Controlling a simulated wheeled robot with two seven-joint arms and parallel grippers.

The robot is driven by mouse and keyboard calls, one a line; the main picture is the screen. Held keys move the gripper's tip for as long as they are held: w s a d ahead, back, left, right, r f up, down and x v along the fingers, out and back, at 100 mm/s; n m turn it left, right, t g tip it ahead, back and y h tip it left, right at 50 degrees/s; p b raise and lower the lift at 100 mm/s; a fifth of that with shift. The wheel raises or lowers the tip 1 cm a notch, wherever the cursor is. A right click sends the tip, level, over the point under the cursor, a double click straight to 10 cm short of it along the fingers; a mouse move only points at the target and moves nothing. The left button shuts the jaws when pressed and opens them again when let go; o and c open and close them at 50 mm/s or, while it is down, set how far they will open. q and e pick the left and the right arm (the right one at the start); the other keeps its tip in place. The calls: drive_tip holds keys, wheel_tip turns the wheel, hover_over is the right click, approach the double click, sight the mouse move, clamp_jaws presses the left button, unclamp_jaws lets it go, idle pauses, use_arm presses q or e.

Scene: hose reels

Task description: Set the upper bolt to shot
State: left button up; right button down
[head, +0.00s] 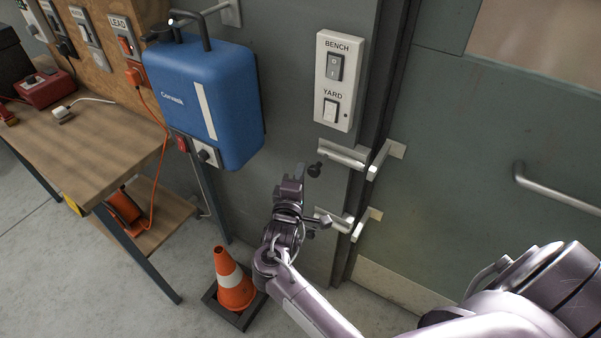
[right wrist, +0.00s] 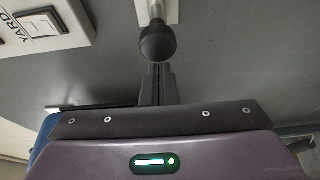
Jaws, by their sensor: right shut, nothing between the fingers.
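The upper bolt (head: 343,153) is a pale metal housing on the grey wall strip beside the door, below the switch plate. Its dark round knob (head: 314,170) sits at the left end and shows large in the right wrist view (right wrist: 158,43). A pale keeper (head: 387,156) is on the door side; I cannot tell whether the bar reaches into it. The lower bolt (head: 334,217) is below, partly hidden by my gripper. My right gripper (head: 299,172) is shut and empty, its tip just left of the upper knob; contact is unclear. My left gripper is out of view.
A switch plate (head: 339,80) marked BENCH and YARD is above the bolts. A blue case (head: 205,100) hangs on the wall at left. An orange cone (head: 233,282) stands on the floor below my arm. The door handle (head: 555,192) is at right.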

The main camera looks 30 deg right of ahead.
sight(320, 172)
drive_tip(key=s+d+p, duration=0.1)
drive_tip(key=s+p, duration=0.2)
drive_tip(key=s+d+p, duration=0.1)
drive_tip(key=p, duration=0.1)
drive_tip(key=shift+s+d+r, duration=0.2)
drive_tip(key=shift+d, duration=0.15)
drive_tip(key=shift+s+d+f, duration=0.15)
drive_tip(key=shift+s+f, duration=0.05)
drive_tip(key=shift+f, duration=0.05)
